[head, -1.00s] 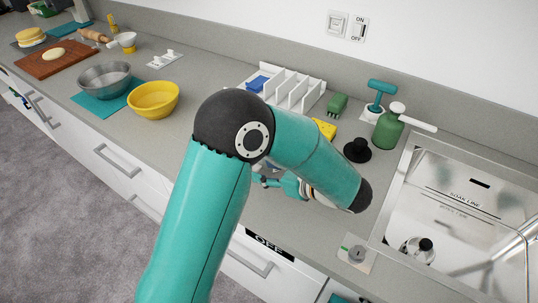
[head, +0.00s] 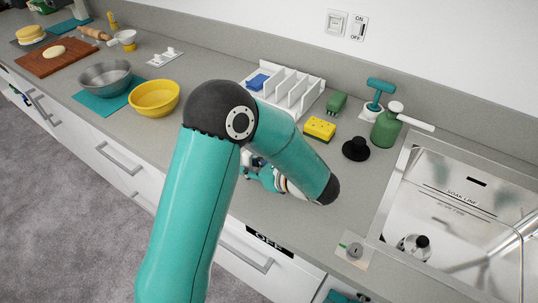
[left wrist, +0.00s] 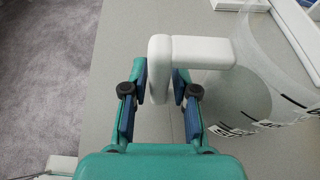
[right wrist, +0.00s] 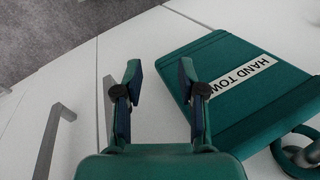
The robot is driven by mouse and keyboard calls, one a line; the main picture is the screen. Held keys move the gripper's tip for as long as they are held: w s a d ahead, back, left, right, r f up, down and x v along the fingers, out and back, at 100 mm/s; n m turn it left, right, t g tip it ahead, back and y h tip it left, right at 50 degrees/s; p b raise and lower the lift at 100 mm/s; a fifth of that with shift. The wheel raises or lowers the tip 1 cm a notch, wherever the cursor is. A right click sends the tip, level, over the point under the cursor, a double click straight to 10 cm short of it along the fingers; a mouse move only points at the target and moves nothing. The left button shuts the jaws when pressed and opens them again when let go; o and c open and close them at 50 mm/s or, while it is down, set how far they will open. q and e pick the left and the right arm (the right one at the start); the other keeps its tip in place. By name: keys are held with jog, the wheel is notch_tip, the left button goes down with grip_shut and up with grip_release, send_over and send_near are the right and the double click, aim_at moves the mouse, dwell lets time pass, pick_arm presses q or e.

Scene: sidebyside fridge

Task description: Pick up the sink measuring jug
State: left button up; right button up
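The measuring jug (left wrist: 255,88) shows in the left wrist view as a clear body with black marks and a white handle (left wrist: 160,72). In the head view my left arm hides most or all of it. My left gripper (left wrist: 161,80) has its fingers on either side of the handle, partly closed, with slim gaps seeming to remain. In the head view this gripper (head: 252,172) is low over the counter, partly behind my forearm. My right gripper (right wrist: 158,75) is open and empty, in front of the white drawer fronts and beside a teal hand towel (right wrist: 245,85).
A white divided rack (head: 290,95), yellow sponge (head: 319,129), black plug (head: 355,149) and green soap bottle (head: 386,128) stand behind my left arm. The sink (head: 450,205) is at the right. A yellow bowl (head: 154,98) and a metal bowl (head: 104,78) are at the left.

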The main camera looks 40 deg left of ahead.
pick_arm(q)
grip_shut()
jog(key=shift+r, duration=0.1)
notch_tip(320, 180, up, 20)
dwell(0.6)
